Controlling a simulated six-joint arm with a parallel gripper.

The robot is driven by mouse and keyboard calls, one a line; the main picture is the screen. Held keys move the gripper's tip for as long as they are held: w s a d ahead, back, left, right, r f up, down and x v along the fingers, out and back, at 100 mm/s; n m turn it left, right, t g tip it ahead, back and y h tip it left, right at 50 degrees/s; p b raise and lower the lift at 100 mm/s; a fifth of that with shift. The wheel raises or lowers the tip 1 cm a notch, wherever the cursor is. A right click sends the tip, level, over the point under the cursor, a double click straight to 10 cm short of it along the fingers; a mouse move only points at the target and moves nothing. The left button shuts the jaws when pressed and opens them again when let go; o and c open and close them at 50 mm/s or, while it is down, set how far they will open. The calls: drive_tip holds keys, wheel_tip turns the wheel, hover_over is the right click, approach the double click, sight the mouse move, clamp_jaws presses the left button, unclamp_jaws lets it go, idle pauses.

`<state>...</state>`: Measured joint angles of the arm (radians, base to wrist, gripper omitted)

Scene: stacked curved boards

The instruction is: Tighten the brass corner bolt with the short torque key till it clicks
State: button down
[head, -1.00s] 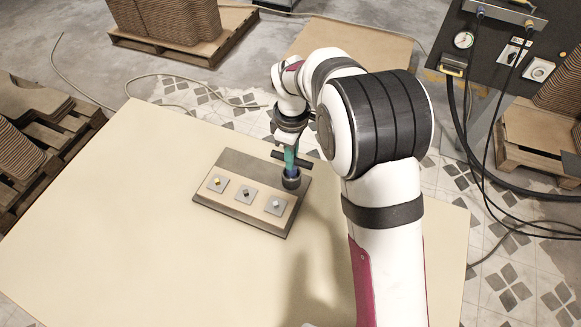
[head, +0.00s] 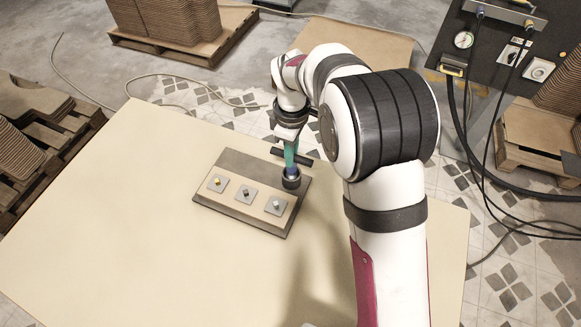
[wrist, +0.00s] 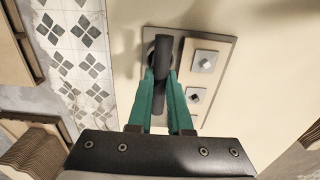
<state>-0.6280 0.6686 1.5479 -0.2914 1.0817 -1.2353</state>
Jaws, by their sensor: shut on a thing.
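My gripper (head: 291,165) has green fingers and is shut on the torque key, a T-shaped tool with a dark crossbar (head: 303,161). The crossbar also shows between the fingers in the wrist view (wrist: 164,62). The key stands roughly upright at a dark round cup (head: 292,182) on the board's right end; how far its lower end sits inside is hidden. The brass bolt (head: 217,182) is on the leftmost square plate of the board (head: 240,162), well left of my gripper. It does not show in the wrist view.
A dark bolt (head: 246,193) and a silver bolt (head: 276,204) sit on two more plates, between the brass bolt and the cup. The pale table (head: 110,210) is clear left of the board. Stacked curved boards (head: 170,18) lie on pallets beyond.

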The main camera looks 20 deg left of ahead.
drive_tip(key=shift+r, duration=2.45)
drive_tip(key=s+d+r+m, duration=0.1)
drive_tip(key=d+r+m, duration=0.4)
drive_tip(key=d, duration=0.4)
drive_tip(key=d+r+m, duration=0.4)
drive_tip(key=d+m, duration=0.3)
drive_tip(key=d, duration=0.1)
drive_tip(key=s+d+r+m, duration=0.1)
drive_tip(key=d+r+m, duration=0.4)
drive_tip(key=d, duration=0.4)
drive_tip(key=w+a+f+n, duration=0.2)
drive_tip(key=a+n, duration=0.2)
drive_tip(key=a, duration=0.6)
drive_tip(key=w+a+f+n, duration=0.2)
drive_tip(key=a+f+n, duration=0.15)
drive_tip(key=a, duration=0.65)
drive_tip(key=s+a+f+n, duration=0.2)
drive_tip(key=s+a+n, duration=0.2)
drive_tip(key=a, duration=0.7)
drive_tip(key=s+a+f+n, duration=0.3)
drive_tip(key=s+a+n, duration=0.2)
drive_tip(key=a, duration=0.6)
drive_tip(key=shift+s+a+f, duration=0.25)
drive_tip(key=shift+s, duration=0.5)
